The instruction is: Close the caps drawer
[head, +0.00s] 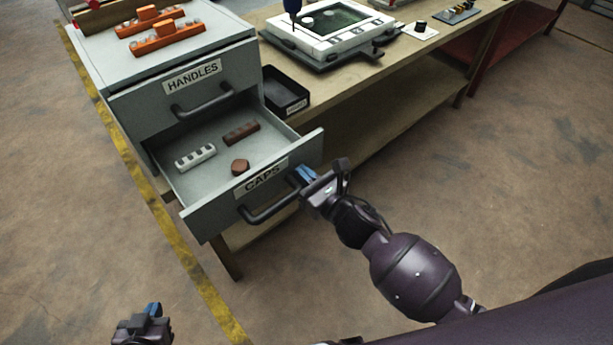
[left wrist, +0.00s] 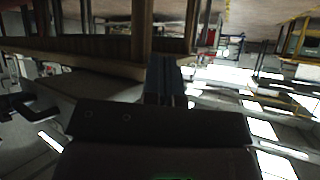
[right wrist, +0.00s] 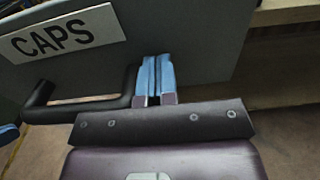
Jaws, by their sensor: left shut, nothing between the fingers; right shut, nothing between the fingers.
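The caps drawer (head: 205,216) is grey and pulled open below the handles drawer. Its front carries a CAPS label (right wrist: 52,36) and a black bar handle (head: 270,210). Inside lie a white part (head: 195,157), a dark brown bar (head: 241,133) and a brown lump (head: 240,166). My right gripper (head: 304,174) is shut and empty, with its blue fingertips at the drawer front just right of the handle. In the right wrist view the fingertips (right wrist: 157,72) overlap the front panel; I cannot tell if they touch it. My left gripper (head: 153,309) is shut and empty, low and away from the drawer.
The handles drawer (head: 150,101) above is shut, with orange handles (head: 164,39) on the cabinet top. A black tray (head: 285,90) stands beside the cabinet on the wooden workbench (head: 330,82). A tablet-like device (head: 328,25) lies further back. Floor in front is clear.

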